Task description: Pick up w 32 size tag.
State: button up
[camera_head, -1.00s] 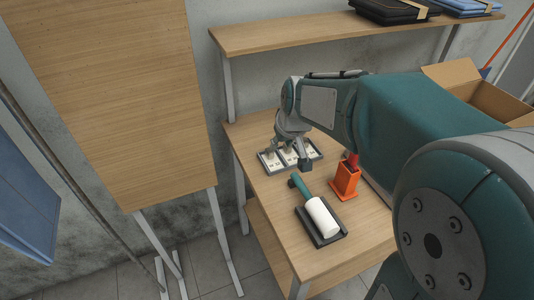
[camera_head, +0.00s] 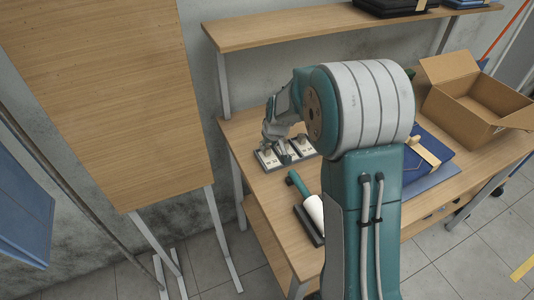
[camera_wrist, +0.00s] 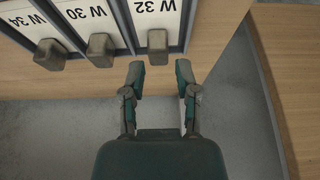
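The W 32 size tag (camera_wrist: 157,14) is a white card with black lettering in a dark-framed slot, upside down at the top of the wrist view. A grey-brown block-like knob (camera_wrist: 157,46) sits at its near end. My gripper (camera_wrist: 160,72) is open and empty, its two fingers just short of the knob, one toward each side. The W 30 tag (camera_wrist: 88,14) and W 34 tag (camera_wrist: 24,20) lie to its left, each with a similar knob. In the head view, my gripper (camera_head: 284,154) is over the tag holder (camera_head: 268,163) and partly hides it.
A teal-handled roller (camera_head: 302,187) lies near the tag holder on the wooden table (camera_head: 241,131). An open cardboard box (camera_head: 465,105) and blue folded clothing (camera_head: 425,160) stand to the right. A shelf (camera_head: 300,30) runs above. The table edge is close to the tags.

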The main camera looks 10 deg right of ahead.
aim_at(267, 149)
jog(key=x, duration=0.4)
jog(key=shift+f, duration=0.15)
grip_shut()
